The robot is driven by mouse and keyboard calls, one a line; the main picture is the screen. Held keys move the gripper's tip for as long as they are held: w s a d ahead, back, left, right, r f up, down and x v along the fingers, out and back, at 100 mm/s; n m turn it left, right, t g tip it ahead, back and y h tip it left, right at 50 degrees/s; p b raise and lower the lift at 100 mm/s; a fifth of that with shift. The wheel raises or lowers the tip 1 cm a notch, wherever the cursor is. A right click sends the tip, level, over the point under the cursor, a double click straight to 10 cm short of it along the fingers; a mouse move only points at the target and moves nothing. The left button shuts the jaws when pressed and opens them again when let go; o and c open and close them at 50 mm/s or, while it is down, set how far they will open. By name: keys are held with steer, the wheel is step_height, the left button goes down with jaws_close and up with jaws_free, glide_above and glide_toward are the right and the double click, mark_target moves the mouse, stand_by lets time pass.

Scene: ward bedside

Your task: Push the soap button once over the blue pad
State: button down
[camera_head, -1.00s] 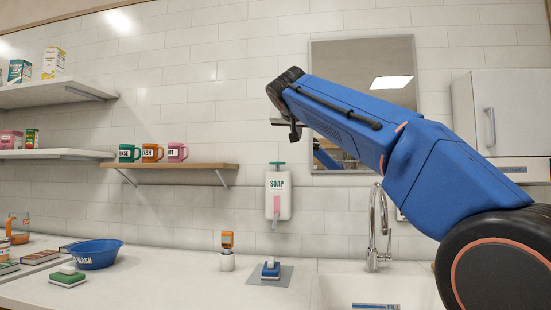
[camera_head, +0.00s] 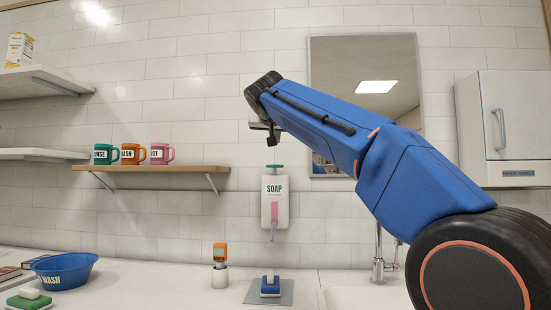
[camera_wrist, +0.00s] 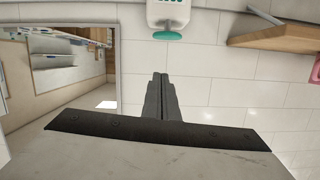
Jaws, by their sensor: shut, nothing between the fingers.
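The white soap dispenser (camera_head: 275,205) is fixed to the tiled wall, with a green button (camera_head: 274,167) on top and a pink front strip. My gripper (camera_head: 272,140) shows small and dark just above the button, apart from it. In the wrist view my gripper's fingers (camera_wrist: 160,77) are together and empty, pointing toward the green button (camera_wrist: 167,36) and the inverted dispenser (camera_wrist: 168,12). The blue pad (camera_head: 270,291) lies on a grey mat (camera_head: 288,293) on the counter below the dispenser.
A wooden shelf (camera_head: 200,179) with several mugs is left of the dispenser. A mirror (camera_head: 330,60) hangs behind my arm, and a tap (camera_head: 378,265) stands at the right. A small orange-topped bottle (camera_head: 220,256) and a blue bowl (camera_head: 65,270) are on the counter.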

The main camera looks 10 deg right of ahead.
glide_above(277, 166)
step_height(277, 166, down, 2)
steer(key=shift+f, duration=2.1)
steer(key=shift+f, duration=0.1)
steer(key=shift+f, duration=1.1)
steer(key=shift+s, duration=0.1)
steer(key=v, duration=1.7)
steer(key=shift+s+r, duration=0.2)
steer(key=shift+r, duration=0.05)
